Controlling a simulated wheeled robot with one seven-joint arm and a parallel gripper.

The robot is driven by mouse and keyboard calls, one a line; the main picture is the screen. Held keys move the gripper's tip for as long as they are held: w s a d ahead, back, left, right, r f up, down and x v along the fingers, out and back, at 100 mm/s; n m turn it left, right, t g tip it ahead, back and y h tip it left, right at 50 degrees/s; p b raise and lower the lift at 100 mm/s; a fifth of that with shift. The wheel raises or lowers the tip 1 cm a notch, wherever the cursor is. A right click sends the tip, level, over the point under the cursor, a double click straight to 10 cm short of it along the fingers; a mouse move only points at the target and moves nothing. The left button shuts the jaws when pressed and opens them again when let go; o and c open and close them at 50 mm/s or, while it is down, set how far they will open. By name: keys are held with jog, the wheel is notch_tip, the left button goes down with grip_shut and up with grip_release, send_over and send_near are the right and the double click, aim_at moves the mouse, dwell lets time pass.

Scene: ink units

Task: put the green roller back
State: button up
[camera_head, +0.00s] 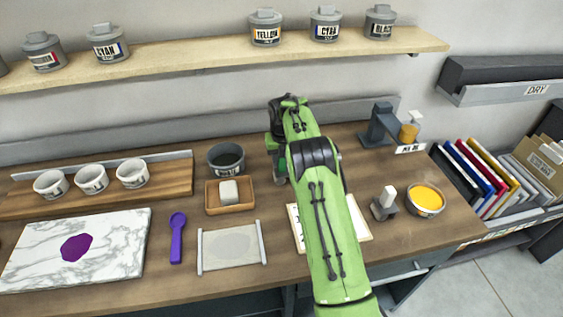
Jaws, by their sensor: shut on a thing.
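My green arm reaches in from the bottom, and its end bends down over the back of the wooden bench. My gripper (280,178) is mostly hidden behind the arm's wrist. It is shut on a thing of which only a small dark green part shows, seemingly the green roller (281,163). It is at the back of the bench, right of a dark grey pot (226,160). I cannot tell whether the roller touches the bench. No other green roller is in view.
A wooden tray with a pale block (229,191) stands left of the gripper. A pale board (362,218) lies partly under my arm. A grey stand (381,127), a yellow tin (425,199) and a marble slab (78,252) are farther off. A shelf (190,53) with ink pots runs above.

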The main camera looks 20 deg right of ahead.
jog(key=shift+s+f, duration=0.25)
jog(key=shift+f, duration=0.35)
grip_shut()
jog(key=o, duration=0.8)
grip_release()
jog(key=shift+c, duration=0.2)
jog(key=o, duration=0.3)
jog(key=shift+w+f, duration=0.1)
jog(key=shift+w, duration=0.2)
jog(key=shift+s, duration=0.15)
